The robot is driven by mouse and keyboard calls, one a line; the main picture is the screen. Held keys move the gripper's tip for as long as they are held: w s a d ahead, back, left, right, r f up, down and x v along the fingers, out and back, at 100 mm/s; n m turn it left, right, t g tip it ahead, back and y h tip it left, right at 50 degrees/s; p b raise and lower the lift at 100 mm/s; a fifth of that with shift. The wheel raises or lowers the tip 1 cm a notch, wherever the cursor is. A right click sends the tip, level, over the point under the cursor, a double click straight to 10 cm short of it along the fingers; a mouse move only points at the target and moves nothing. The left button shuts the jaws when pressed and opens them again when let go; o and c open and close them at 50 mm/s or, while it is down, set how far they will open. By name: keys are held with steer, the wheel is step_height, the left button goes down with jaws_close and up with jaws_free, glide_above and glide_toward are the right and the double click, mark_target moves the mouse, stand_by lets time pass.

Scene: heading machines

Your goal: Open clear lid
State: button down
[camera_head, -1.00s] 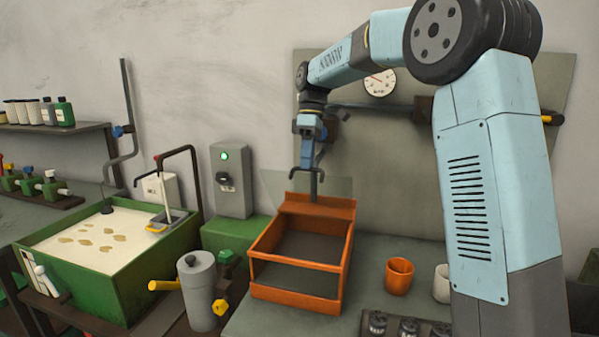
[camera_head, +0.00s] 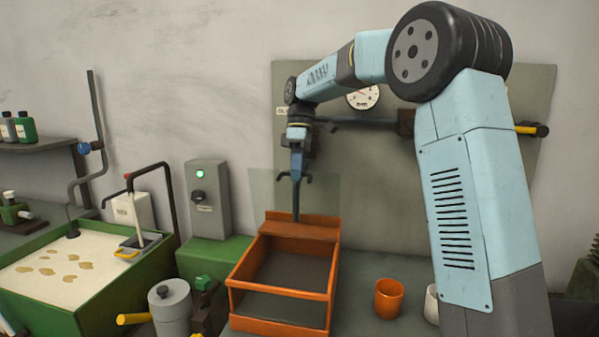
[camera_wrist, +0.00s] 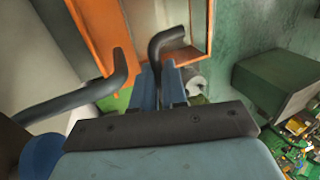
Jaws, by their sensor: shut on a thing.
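The clear lid (camera_head: 262,190) is a see-through panel. In the head view it stands roughly upright at the back edge of an orange open-topped box (camera_head: 235,284), whose dark inside shows. My gripper (camera_head: 295,180) is above the box's back wall, in front of the panel, pointing down. A dark bar (camera_head: 296,205) runs down from it to the back wall. In the wrist view my gripper's blue jaws (camera_wrist: 160,88) are close together around a dark bent bar (camera_wrist: 165,42). How that bar joins the lid is hidden. The box's orange edge (camera_wrist: 95,35) shows beyond.
A green vat (camera_head: 110,285) with pale liquid stands at left, a grey switch box (camera_head: 208,200) with a green light behind. A grey canister (camera_head: 170,305) is left of the box. An orange cup (camera_head: 388,298) is at right. A gauge (camera_head: 362,97) hangs on the back panel.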

steer(key=c, duration=1.6)
jaws_free()
steer(key=shift+w+d, duration=0.3)
steer(key=shift+d, duration=0.1)
steer(key=shift+c, duration=0.2)
steer(key=shift+o, duration=0.8)
steer(key=shift+w, duration=0.15)
steer(key=o, duration=0.3)
steer(key=shift+a, duration=0.25)
steer(key=shift+v, duration=6.8)
